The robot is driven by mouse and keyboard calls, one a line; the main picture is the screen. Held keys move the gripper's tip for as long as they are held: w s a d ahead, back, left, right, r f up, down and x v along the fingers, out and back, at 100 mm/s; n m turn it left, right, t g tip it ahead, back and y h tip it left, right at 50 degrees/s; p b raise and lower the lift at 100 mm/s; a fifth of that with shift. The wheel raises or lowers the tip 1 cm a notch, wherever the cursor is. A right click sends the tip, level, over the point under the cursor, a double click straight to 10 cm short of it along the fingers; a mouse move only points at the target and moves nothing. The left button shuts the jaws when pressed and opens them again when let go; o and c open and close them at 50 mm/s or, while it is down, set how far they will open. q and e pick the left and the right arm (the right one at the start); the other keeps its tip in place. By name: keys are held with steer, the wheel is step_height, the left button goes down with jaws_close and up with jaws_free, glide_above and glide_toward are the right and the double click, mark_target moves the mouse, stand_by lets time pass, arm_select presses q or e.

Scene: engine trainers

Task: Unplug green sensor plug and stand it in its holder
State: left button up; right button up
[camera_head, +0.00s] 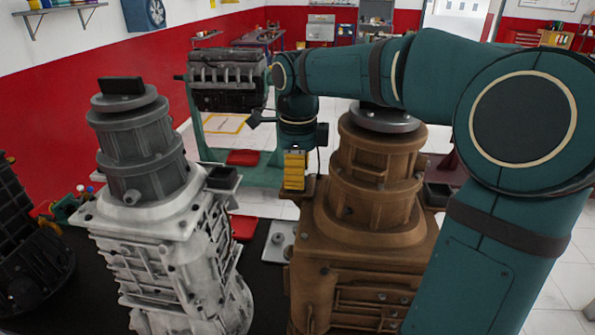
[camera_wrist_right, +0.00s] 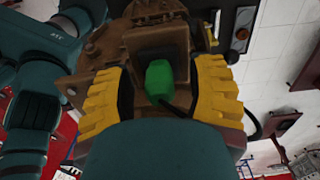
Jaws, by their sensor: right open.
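The green sensor plug (camera_wrist_right: 159,80) shows in the right wrist view against a dark square socket block (camera_wrist_right: 158,40) on the brown engine trainer (camera_wrist_right: 103,50). A black cable runs from its lower end. My right gripper (camera_wrist_right: 161,72) is open, with a yellow ridged finger on each side of the plug and gaps between. In the head view, my right gripper (camera_head: 294,170) is at the far left side of the brown engine trainer (camera_head: 345,265); the plug is hidden there. My left gripper is not in view. I cannot tell which part is the plug's holder.
A grey-white engine trainer (camera_head: 170,260) stands left of the brown one, with a black cup-like part (camera_head: 222,178) on its corner. Another black box (camera_head: 436,194) is right of the brown trainer. A grey engine (camera_head: 228,80) on a green stand is behind.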

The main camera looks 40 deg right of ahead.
stand_by(0.5)
jaws_close()
steer(key=shift+r, duration=0.1)
steer(key=shift+r+p, duration=0.95)
steer(key=shift+p, duration=0.05)
steer(key=shift+r+p, duration=0.6)
steer(key=shift+r, duration=1.4)
